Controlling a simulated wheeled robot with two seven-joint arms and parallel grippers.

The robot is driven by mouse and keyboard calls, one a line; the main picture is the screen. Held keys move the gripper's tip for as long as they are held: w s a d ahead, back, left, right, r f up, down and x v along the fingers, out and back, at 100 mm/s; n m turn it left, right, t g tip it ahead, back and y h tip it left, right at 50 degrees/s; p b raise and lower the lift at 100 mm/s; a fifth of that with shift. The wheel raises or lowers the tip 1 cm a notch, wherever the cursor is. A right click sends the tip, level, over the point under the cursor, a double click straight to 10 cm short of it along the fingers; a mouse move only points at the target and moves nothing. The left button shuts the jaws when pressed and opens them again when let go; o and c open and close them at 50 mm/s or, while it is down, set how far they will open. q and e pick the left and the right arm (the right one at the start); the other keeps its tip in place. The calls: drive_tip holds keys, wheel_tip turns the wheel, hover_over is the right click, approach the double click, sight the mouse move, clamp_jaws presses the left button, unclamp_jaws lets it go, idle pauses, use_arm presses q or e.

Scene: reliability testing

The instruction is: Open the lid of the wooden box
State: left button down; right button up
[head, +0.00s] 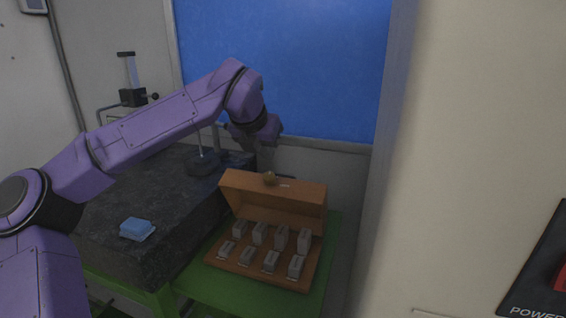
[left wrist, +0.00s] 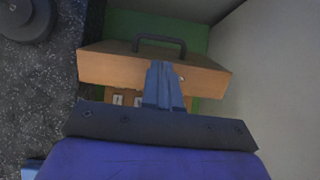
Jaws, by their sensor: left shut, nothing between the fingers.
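The wooden box (head: 261,268) stands on a green table in the head view, with several grey metal blocks (head: 281,238) in its base. Its lid (head: 290,205) is raised and stands up at the back of the base. In the left wrist view the lid (left wrist: 205,80) lies across the picture, with a dark handle (left wrist: 160,40) on its far side. My left gripper (head: 266,165) is above and just behind the lid's top edge in the head view. In the left wrist view its fingers (left wrist: 163,85) are shut and empty, overlapping the lid; contact cannot be told. My right gripper is not in view.
A dark granite block (head: 130,245) stands left of the box, bearing a blue item (head: 137,229) and a measuring stand (head: 203,163). The green table (head: 205,283) has little bare room around the box. A pale cabinet (head: 470,150) closes off the right side.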

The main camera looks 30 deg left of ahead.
sight(277, 175)
use_arm(q)
drive_tip(key=shift+w+f, duration=0.15)
drive_tip(key=shift+w, duration=0.1)
drive_tip(key=p+x, duration=0.1)
drive_tip(key=x, duration=0.4)
drive_tip(key=p+x, duration=0.1)
drive_tip(key=x, duration=0.2)
drive_tip(key=shift+s+a+f+p, duration=0.15)
drive_tip(key=shift+a+p, duration=0.15)
drive_tip(key=shift+f, duration=0.3)
